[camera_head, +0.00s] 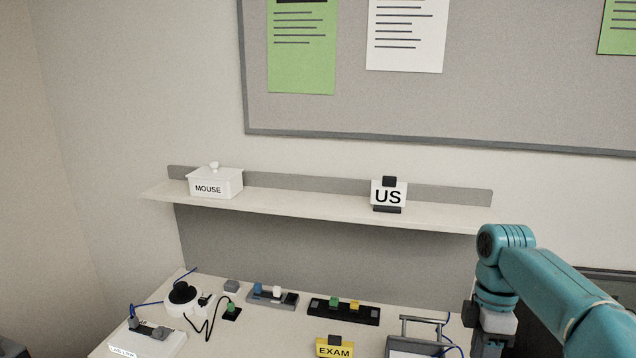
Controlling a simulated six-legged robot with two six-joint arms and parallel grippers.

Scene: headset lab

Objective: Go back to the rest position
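My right arm (555,285) is teal and comes in from the lower right, bent at a raised joint. Its lower end (490,343) hangs down at the right end of the desk and is cut off by the bottom edge. I cannot make out its fingers or anything held between them. My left arm and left gripper are outside the picture.
The white desk (265,332) holds a white-and-black device (183,295), a power strip (150,333), dark blocks with coloured plugs (344,310), a yellow EXAM sign (334,347) and a grey frame (415,345). Above, a shelf (300,202) carries a MOUSE box (213,183) and US sign (388,195).

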